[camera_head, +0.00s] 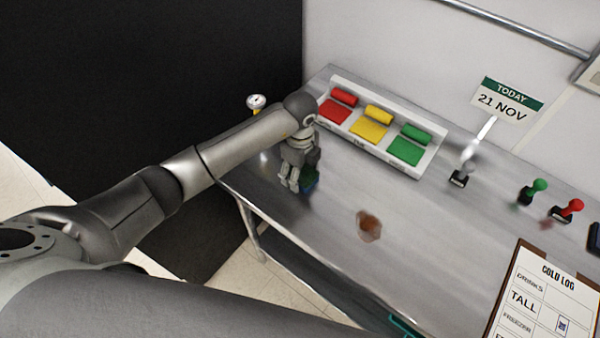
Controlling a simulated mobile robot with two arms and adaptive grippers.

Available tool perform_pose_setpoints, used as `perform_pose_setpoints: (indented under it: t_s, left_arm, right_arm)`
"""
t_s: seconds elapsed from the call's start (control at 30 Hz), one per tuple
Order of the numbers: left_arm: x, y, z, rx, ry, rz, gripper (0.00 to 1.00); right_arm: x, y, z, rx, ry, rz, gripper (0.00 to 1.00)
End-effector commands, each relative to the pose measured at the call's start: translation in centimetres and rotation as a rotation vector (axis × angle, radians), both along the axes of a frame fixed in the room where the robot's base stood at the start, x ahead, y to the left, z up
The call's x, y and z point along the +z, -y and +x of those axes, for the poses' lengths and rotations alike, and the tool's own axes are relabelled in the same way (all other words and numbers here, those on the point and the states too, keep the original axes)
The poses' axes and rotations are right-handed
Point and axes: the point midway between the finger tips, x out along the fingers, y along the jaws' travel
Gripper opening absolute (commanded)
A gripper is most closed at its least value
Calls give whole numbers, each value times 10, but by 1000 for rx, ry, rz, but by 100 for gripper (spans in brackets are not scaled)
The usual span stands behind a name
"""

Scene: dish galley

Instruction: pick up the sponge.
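My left gripper (291,184) points down over the left part of the steel table. A small blue and green thing (311,180), which may be the sponge, shows just right of its fingers and is partly hidden by the gripper. I cannot tell whether the fingers touch it, or whether they are open or shut. My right gripper is not in view.
The steel table (330,255) has a brown stain (369,225) at its middle. A white tray (427,168) with red, yellow and green pieces stands at the back. Green (533,191) and red (567,211) handled stamps and a clipboard (545,300) are at right.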

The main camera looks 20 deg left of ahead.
Motion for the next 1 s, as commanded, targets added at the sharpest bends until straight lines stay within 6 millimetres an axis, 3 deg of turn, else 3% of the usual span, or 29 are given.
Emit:
perform_pose_setpoints:
  t_s: [0.1,0.63,0.8,1.0]
  left_arm:
    - [0,0,0,0,0,0,45]
    - [8,0,1,0,5,-1,45]
    - [32,-2,0,0,7,-1,45]
    - [72,-28,-24,-1,8,2,45]
  right_arm:
    - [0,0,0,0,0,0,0]
    - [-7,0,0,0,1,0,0]
    - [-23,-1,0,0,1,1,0]
    - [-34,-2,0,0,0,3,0]
